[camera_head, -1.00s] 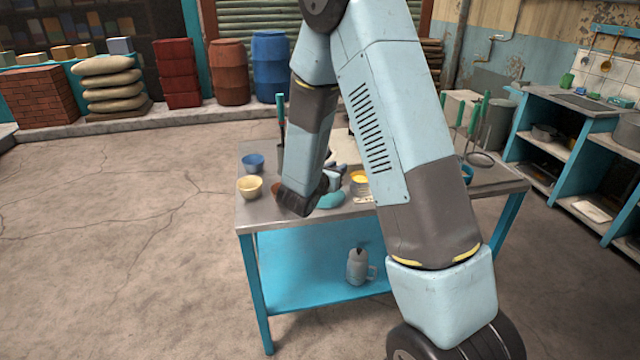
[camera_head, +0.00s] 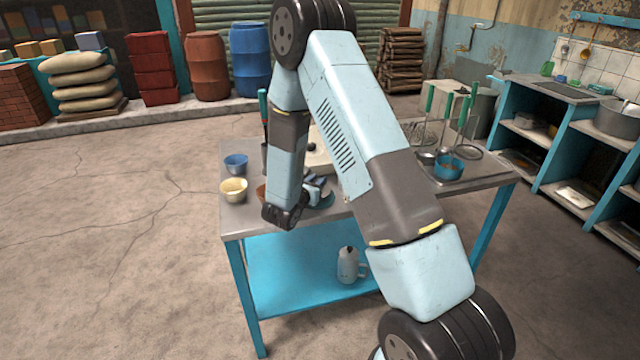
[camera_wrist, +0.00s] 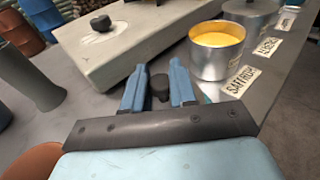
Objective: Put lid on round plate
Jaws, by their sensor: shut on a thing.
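My gripper (camera_wrist: 158,88) has its two blue fingers on either side of a dark knob (camera_wrist: 160,87), which I take to be the lid's knob. The rest of the lid is hidden, so I cannot tell what lies under it. In the head view my gripper (camera_head: 315,187) is low over the table's front part. A teal round thing (camera_head: 328,200), perhaps the round plate, shows partly beside and below the fingers. A sliver of teal also shows right of the right finger in the wrist view.
A pale slab (camera_wrist: 130,45) with a dark knob stands beyond the fingers. An open tin with yellow contents (camera_wrist: 216,50) is close on the right, by a label card (camera_wrist: 241,82). A cream bowl (camera_head: 233,190) and blue bowl (camera_head: 236,163) stand left on the table (camera_head: 245,222).

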